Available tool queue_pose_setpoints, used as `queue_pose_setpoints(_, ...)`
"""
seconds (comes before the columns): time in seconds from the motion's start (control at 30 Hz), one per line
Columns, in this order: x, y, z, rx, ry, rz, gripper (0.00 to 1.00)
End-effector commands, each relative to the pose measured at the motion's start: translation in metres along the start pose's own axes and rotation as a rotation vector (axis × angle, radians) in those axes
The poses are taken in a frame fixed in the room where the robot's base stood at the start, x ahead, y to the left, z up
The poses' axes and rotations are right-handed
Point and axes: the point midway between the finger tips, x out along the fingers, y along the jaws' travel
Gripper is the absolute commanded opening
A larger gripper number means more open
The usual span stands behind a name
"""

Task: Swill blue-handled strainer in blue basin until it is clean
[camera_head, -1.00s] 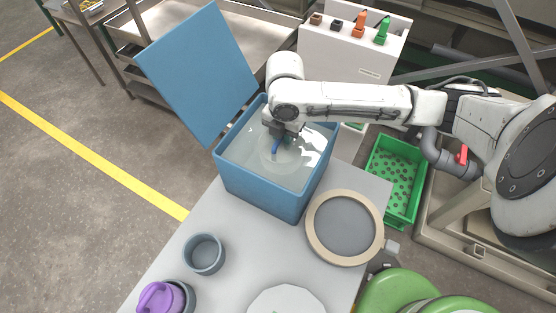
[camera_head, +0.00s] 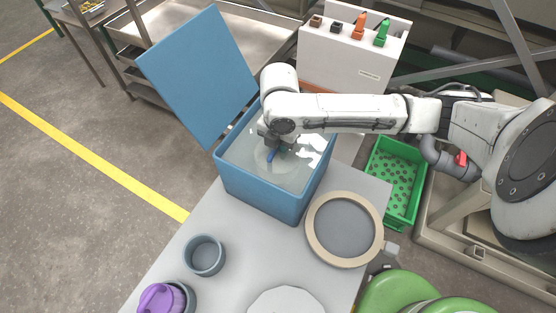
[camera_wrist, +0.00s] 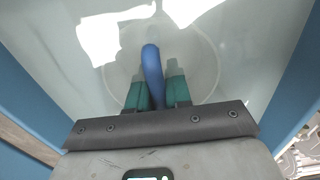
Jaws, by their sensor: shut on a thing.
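The blue basin (camera_head: 262,194) stands on the grey table with its blue lid panel raised at the back left. It holds clear, reflecting liquid. My gripper (camera_head: 272,150) reaches down into the basin from above. In the wrist view its teal fingers (camera_wrist: 158,90) are shut on the blue handle of the strainer (camera_wrist: 152,68). The strainer's round, pale outline (camera_wrist: 207,62) shows faintly under the liquid. Glare hides part of it, and I cannot tell whether dirt is on it.
A round beige-rimmed sieve (camera_head: 313,236) lies to the right of the basin. A grey cup (camera_head: 204,256) and a purple-topped container (camera_head: 160,298) stand at the front left. A green crate (camera_head: 397,180) sits at the right. A white rack (camera_head: 350,62) with colored handles stands behind.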

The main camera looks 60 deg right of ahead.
Motion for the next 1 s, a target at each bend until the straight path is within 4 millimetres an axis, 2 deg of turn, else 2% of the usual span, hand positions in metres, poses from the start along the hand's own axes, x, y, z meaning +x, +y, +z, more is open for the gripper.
queue_pose_setpoints(0.03,-0.010,0.000,0.000,0.000,-0.001,0.001,0.00)
queue_pose_setpoints(1.0,-0.098,0.000,0.000,0.000,0.000,0.001,0.00)
